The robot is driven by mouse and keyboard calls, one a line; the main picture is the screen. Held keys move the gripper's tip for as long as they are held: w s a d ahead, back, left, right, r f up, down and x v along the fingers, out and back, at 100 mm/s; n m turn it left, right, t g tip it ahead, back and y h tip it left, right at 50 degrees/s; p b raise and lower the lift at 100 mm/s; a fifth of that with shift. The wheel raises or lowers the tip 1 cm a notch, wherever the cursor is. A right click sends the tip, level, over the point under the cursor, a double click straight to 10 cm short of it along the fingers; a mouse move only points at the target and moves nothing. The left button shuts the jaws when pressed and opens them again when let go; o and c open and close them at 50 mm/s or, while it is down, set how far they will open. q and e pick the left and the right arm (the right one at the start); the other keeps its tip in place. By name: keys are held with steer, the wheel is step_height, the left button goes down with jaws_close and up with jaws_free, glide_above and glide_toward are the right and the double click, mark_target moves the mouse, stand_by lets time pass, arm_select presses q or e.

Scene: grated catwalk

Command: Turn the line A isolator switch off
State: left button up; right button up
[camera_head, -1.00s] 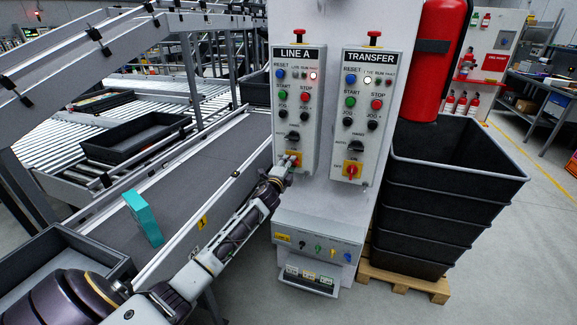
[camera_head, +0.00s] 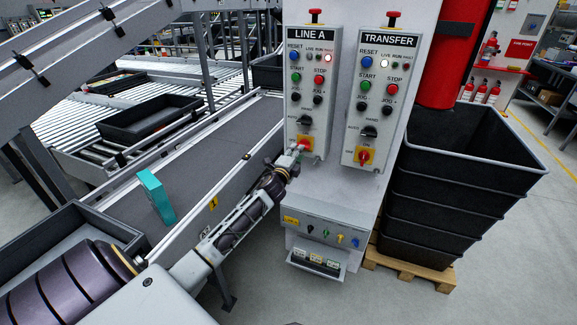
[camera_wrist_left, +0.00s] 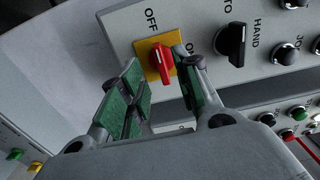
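The LINE A panel (camera_head: 310,92) is on the left of the column's front. Its isolator switch is a red knob (camera_wrist_left: 162,64) on a yellow plate (camera_wrist_left: 146,46), marked OFF above and ON at the right in the left wrist view. In the head view the red knob (camera_head: 304,143) is partly hidden by my left gripper (camera_head: 295,151). In the wrist view my left gripper (camera_wrist_left: 163,80) is open, its green-padded fingers on either side of the knob's near end. I cannot tell whether either finger touches it. My right gripper is out of view.
The similar TRANSFER panel (camera_head: 383,98), with its own red knob (camera_head: 364,156), stands close on the right. Stacked black crates (camera_head: 458,195) stand right of the column. A conveyor (camera_head: 190,165) carrying a teal box (camera_head: 156,198) runs at the left. A socket box (camera_head: 322,234) juts out below.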

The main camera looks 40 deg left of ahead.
arm_select(q)
steer(key=v, duration=0.8)
stand_by(0.4)
steer(key=shift+a, duration=0.1)
steer(key=shift+n, duration=0.3)
stand_by(0.3)
